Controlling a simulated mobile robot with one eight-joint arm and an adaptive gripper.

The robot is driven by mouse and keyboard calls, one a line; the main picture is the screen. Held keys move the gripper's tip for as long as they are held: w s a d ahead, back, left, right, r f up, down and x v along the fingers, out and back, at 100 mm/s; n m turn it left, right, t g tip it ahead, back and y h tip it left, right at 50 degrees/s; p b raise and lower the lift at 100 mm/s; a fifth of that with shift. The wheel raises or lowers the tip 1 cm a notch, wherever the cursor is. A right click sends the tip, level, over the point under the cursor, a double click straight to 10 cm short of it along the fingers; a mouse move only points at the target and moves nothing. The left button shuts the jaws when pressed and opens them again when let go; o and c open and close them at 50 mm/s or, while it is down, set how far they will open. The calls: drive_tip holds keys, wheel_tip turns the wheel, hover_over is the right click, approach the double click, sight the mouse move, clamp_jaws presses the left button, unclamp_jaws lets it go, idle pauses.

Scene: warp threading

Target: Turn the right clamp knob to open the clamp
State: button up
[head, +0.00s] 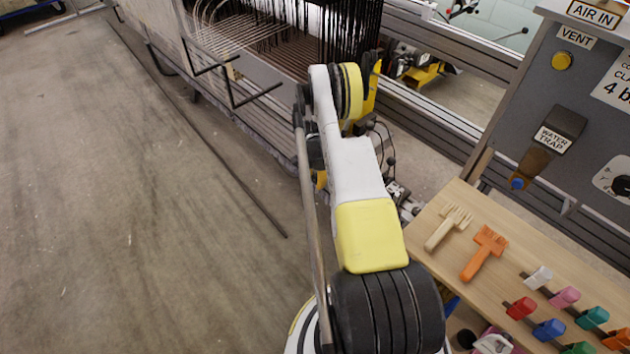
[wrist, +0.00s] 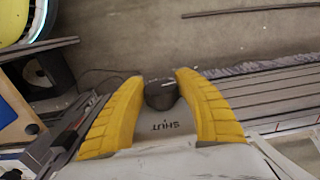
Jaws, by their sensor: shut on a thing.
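In the wrist view a round black knob (wrist: 161,96) sits on a pale grey part with the word SHUT (wrist: 165,126) beside it, upside down in this picture. My gripper (wrist: 160,78) has one yellow finger on each side of the knob and is shut on it. The knob's underside and the clamp's jaws cannot be made out. In the head view my own arm hides the knob and most of the gripper.
In the head view, black threads (head: 352,30) hang at the loom, near my arm. Metal rails run behind it. At right, a wooden table (head: 440,240) holds two combs and several coloured pieces below a grey panel (head: 545,90). The floor at left is mostly clear.

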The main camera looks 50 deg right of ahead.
sight(315, 176)
drive_tip(key=o, duration=1.2)
wheel_tip(315, 176, up, 12)
drive_tip(key=shift+w+r, duration=0.1)
drive_tip(key=shift+w, duration=0.05)
